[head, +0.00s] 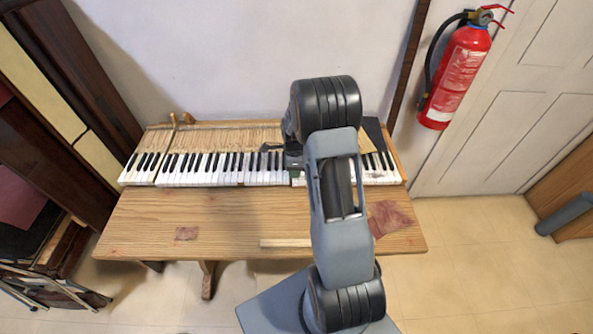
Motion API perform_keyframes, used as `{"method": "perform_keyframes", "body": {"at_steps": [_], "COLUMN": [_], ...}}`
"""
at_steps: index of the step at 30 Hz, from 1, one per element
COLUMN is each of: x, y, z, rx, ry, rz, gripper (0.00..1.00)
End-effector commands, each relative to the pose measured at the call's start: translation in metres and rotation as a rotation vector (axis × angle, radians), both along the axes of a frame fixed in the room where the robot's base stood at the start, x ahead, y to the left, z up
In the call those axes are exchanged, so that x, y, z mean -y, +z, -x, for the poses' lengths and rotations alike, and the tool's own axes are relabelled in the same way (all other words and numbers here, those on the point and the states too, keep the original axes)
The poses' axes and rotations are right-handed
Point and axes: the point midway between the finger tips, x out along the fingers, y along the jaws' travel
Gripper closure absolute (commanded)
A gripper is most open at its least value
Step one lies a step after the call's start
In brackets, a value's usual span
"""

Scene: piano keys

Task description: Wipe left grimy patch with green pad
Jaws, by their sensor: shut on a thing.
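The piano keyboard (215,168) lies along the back of a wooden table. My gripper (284,160) is over the middle of the keys, small and dark, partly hidden by my own arm. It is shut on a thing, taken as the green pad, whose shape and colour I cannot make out. No green pad shows elsewhere. I cannot make out a separate left grimy patch; my arm covers the keys right of the middle.
A small reddish-brown piece (186,233) lies on the table's left front, and a larger reddish cloth (391,217) at its right. A pale wooden strip (285,243) lies near the front edge. A dark flat thing (374,133) is behind the right keys. A red extinguisher (458,75) hangs at right.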

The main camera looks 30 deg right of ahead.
Motion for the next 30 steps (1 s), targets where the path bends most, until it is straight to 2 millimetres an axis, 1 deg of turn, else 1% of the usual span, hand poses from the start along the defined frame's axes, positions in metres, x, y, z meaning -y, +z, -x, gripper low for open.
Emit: {"method": "perform_keyframes", "body": {"at_steps": [1,12,18,30], "x": [0.000,-0.001,-0.001,-0.001], "y": [0.006,0.040,0.054,0.056], "z": [0.001,0.001,0.001,0.001], "rx": [-0.005,-0.004,-0.006,-0.006], "ry": [0.001,0.003,0.003,0.003], "rz": [-0.002,-0.001,-0.002,-0.002], "gripper": [0.87,0.87,0.87,0.87]}}
